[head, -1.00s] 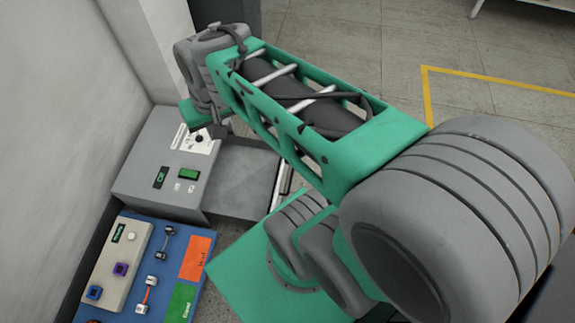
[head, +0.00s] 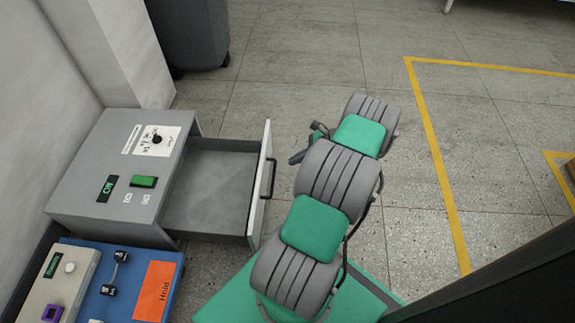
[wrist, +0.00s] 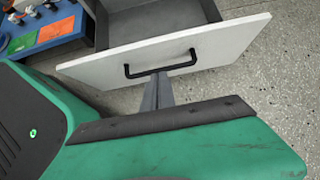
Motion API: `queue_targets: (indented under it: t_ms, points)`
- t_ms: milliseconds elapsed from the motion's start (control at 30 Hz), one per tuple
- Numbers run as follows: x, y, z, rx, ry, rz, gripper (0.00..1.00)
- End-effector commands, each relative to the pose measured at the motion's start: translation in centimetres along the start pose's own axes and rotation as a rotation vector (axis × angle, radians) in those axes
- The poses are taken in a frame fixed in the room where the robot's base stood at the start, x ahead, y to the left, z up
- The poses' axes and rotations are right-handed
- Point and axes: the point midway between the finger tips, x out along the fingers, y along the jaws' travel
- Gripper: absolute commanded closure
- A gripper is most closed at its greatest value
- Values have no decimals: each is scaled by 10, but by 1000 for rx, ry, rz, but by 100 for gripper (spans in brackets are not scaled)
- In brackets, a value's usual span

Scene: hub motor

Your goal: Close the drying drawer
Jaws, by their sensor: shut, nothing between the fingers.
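The drying drawer (head: 212,190) stands pulled out to the right of its grey unit (head: 95,205), and its grey inside looks empty. Its white front panel (head: 259,185) carries a black bar handle (head: 270,178). In the wrist view, the front panel (wrist: 225,45) and handle (wrist: 160,68) face me. My gripper (head: 297,157) is just right of the drawer front, with a small gap showing in the head view. In the wrist view my gripper's fingers (wrist: 157,90) are together, empty, and point at the handle; contact cannot be told there.
A blue board (head: 168,290) with an orange "Hold" patch and small parts lies in front of the unit. A grey bin (head: 190,35) stands behind. A white wall is on the left. Open tiled floor with yellow lines (head: 440,170) lies to the right.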

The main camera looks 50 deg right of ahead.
Motion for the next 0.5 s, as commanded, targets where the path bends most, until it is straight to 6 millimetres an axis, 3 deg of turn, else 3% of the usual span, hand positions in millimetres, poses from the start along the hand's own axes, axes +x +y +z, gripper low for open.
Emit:
queue_targets:
  t_ms: [100,333,500]
  points:
    - [31,1,-3,-2,-1,5,100]
    - [81,1,-3,-3,1,3,100]
    - [100,0,18,-5,2,2,100]
